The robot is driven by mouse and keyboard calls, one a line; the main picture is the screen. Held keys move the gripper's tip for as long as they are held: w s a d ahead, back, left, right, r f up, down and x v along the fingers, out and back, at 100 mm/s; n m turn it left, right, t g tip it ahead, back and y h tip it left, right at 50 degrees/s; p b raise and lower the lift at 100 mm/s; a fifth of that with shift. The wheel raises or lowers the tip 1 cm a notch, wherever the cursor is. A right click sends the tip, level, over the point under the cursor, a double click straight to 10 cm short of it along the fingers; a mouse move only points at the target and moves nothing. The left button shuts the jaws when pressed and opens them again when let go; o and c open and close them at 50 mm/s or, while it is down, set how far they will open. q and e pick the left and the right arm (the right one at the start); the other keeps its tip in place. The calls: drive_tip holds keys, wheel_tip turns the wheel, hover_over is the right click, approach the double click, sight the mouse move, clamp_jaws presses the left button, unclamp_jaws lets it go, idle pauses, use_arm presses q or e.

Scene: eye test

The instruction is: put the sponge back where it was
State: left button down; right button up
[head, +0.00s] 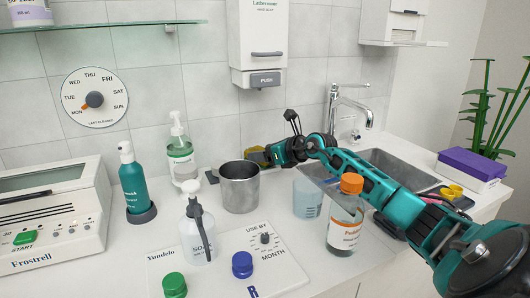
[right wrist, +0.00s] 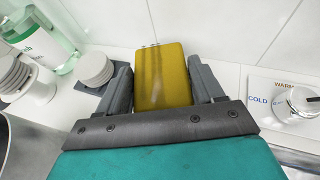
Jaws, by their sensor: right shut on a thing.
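A yellow sponge (head: 251,151) is near the tiled back wall, behind the metal cup. It shows large in the right wrist view (right wrist: 161,75). My right gripper (head: 262,157) reaches in from the right and is shut on the sponge, with one finger on either side of it in the right wrist view (right wrist: 159,88). The sponge's lower end is hidden behind the gripper body. I cannot tell whether it touches the counter. My left gripper is not in view.
The metal cup (head: 240,190) stands just in front of the gripper. A soap bottle (head: 181,160) is to the left. An orange-capped bottle (head: 346,215) and a bluish beaker (head: 308,199) stand below my right arm. The sink (head: 400,165) lies to the right.

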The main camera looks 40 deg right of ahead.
drive_tip(key=shift+f, duration=0.25)
drive_tip(key=o, duration=1.1)
drive_tip(key=shift+r, duration=0.1)
drive_tip(key=shift+r, duration=0.3)
drive_tip(key=p+v, duration=0.1)
drive_tip(key=v, duration=0.6)
drive_tip(key=shift+s+r, duration=0.25)
drive_tip(key=shift+s, duration=0.05)
drive_tip(key=shift+p+v, duration=0.45)
drive_tip(key=shift+v, duration=1.8)
drive_tip(key=shift+r, duration=0.1)
